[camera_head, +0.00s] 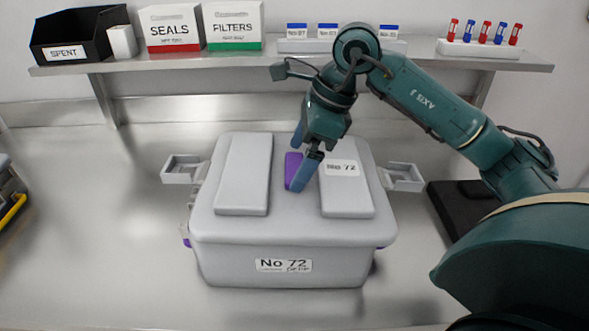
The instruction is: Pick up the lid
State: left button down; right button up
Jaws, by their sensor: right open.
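The grey lid (290,226) sits on the grey box (220,263) labelled No 72, in the middle of the bench. The lid has two raised pads, and a purple part (292,168) shows between them. My right gripper (302,162) is open and points down at the purple part, with its blue fingers close to it. I cannot tell whether they touch it, and the gripper partly hides it. My left gripper is not in view.
Grey side brackets (183,170) stick out left and right of the box. A shelf (270,57) behind holds a SPENT bin (70,40), SEALS and FILTERS boxes, and a rack of tubes (478,48). A dark block (458,208) lies right.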

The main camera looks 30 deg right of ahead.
jog(key=shift+w+a+f, duration=0.1)
jog(key=shift+a+f, duration=0.1)
jog(key=shift+f, duration=0.3)
jog(key=shift+r, duration=0.1)
jog(key=c, duration=1.5)
jog(key=shift+o, duration=0.2)
notch_tip(320, 180, up, 10)
notch_tip(320, 180, up, 5)
jog(key=p, duration=0.5)
send_over(298, 166)
dwell(0.4)
